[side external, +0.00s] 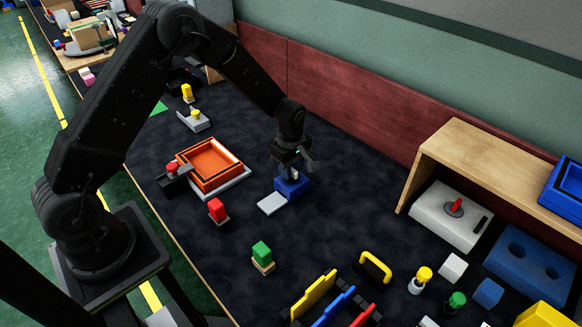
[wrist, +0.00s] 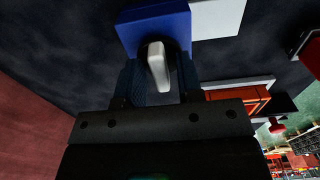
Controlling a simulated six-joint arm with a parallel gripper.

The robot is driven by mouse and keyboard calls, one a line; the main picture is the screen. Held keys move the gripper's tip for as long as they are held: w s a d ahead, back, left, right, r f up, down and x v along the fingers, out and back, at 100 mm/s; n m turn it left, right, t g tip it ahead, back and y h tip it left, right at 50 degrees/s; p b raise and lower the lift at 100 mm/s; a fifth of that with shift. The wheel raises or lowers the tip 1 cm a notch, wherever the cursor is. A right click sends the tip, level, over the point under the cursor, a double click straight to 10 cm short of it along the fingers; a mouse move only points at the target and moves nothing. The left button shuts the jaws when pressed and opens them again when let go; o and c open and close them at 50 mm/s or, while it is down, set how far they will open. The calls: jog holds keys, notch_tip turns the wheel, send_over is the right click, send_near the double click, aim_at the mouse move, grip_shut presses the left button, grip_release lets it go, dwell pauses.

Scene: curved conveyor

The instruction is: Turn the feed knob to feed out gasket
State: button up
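A blue box (side external: 291,187) stands on the dark mat near its middle, with a flat white plate (side external: 271,203) at its front left. In the wrist view the blue box (wrist: 128,38) carries a pale, elongated knob (wrist: 158,66), which looks like the feed knob. The white plate (wrist: 218,16) shows beside the box. My gripper (wrist: 158,80) points at the box, with the knob between its spread fingers. I see a gap on the knob's right side; contact on its left is unclear. I see no gasket on the plate.
An orange tray (side external: 243,171) is left of the blue box, with a red-topped block (side external: 217,210) in front. A wooden shelf (side external: 480,150) covers a white box with a red handle (side external: 455,206) at right. The red back wall (side external: 350,90) is behind my gripper.

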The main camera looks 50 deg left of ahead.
grip_shut()
jog(key=shift+m, duration=0.3)
jog(key=m, duration=0.8)
jog(key=shift+m, duration=0.4)
jog(key=m, duration=0.4)
jog(key=shift+m, duration=2.2)
jog(key=shift+o, duration=0.8)
grip_release()
